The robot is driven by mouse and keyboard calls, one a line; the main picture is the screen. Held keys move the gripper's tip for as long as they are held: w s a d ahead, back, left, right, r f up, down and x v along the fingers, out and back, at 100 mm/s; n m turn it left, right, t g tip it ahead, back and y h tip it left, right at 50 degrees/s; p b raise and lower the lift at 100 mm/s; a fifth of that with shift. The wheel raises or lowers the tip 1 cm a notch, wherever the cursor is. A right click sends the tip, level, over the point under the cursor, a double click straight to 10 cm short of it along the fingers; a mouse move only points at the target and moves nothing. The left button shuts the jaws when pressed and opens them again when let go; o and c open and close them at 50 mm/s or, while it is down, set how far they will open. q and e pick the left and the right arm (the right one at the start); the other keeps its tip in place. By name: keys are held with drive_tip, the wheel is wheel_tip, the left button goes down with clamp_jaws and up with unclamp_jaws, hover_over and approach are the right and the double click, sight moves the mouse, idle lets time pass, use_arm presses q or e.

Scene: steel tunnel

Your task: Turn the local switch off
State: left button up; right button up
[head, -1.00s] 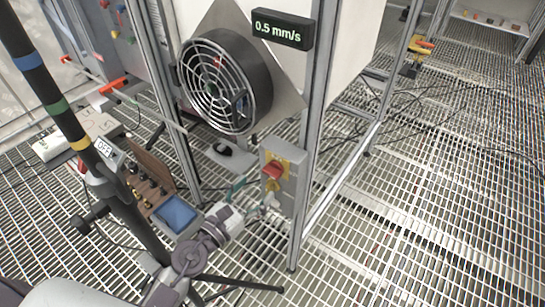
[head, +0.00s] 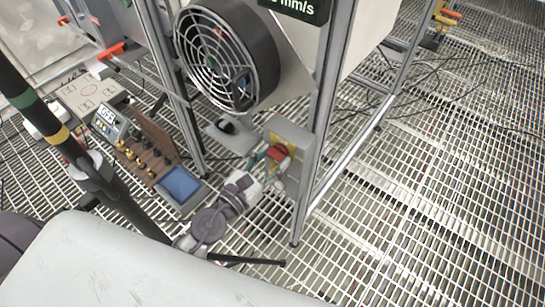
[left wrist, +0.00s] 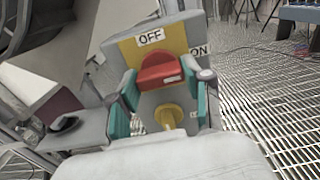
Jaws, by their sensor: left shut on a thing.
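The local switch is a grey box (head: 290,135) on the frame post, with a red knob (head: 277,153) on its front. In the left wrist view the red knob (left wrist: 160,73) sits on a yellow plate (left wrist: 126,48). An OFF label (left wrist: 150,37) is above the knob and an ON label (left wrist: 199,52) is to its right. My left gripper (head: 268,158) is at the switch, its teal-padded fingers on either side of the knob, shut on it. The fingers also show in the left wrist view (left wrist: 165,88). A yellow round piece (left wrist: 168,117) is below the knob. My right gripper is not in view.
A caged fan (head: 225,58) stands above and left of the switch. A metal post (head: 322,125) is just right of it. A panel of knobs (head: 145,152) and a blue-screened box (head: 180,184) lie to the left. Open grating (head: 430,200) extends to the right.

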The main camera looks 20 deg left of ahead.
use_arm(q)
drive_tip(key=c, duration=0.5)
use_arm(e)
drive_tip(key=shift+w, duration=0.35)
use_arm(q)
drive_tip(key=shift+n, duration=0.3)
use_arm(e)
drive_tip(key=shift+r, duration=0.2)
use_arm(q)
drive_tip(key=shift+r+n+p, duration=0.1)
drive_tip(key=shift+n+p, duration=0.45)
drive_tip(key=shift+n, duration=0.45)
drive_tip(key=n+p, duration=0.1)
drive_tip(key=n, duration=0.3)
drive_tip(key=n+p, duration=0.1)
drive_tip(key=n, duration=0.4)
drive_tip(key=shift+n+p, duration=0.35)
drive_tip(key=shift+n, duration=0.05)
drive_tip(key=n+p, duration=0.2)
drive_tip(key=n, duration=0.3)
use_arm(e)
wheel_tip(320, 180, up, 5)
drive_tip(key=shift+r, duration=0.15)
use_arm(q)
drive_tip(key=shift+n, duration=0.4)
